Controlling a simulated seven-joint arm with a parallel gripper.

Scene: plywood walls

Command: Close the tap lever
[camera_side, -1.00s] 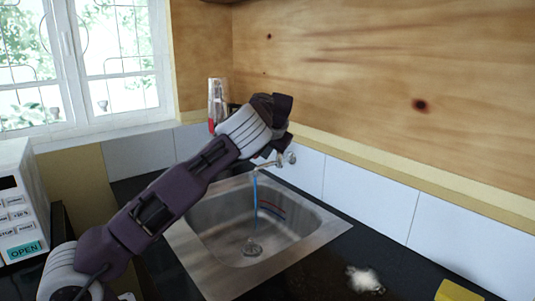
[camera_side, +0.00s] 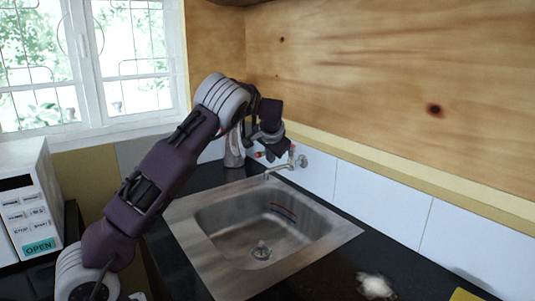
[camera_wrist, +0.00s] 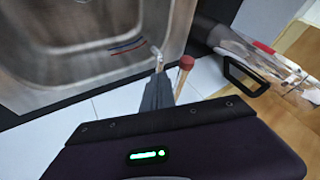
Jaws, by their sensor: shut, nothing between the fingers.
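The metal tap (camera_side: 279,168) sticks out from the tiled wall over the sink, and no water stream shows below its spout. My gripper (camera_side: 284,150) is shut and empty, just above and beside the tap. In the wrist view my closed fingers (camera_wrist: 160,80) point toward the sink, close to a red-tipped knob on a stem (camera_wrist: 186,63), which looks like the tap lever. Whether the fingers touch it I cannot tell. In the side view my gripper partly hides the lever area.
The steel sink (camera_side: 205,250) is set in a black counter (camera_side: 325,272). A tall metallic container (camera_side: 234,150) stands behind my arm near the wall. A white appliance (camera_side: 30,205) is at the left. A white clump (camera_side: 376,286) lies on the counter at the front right.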

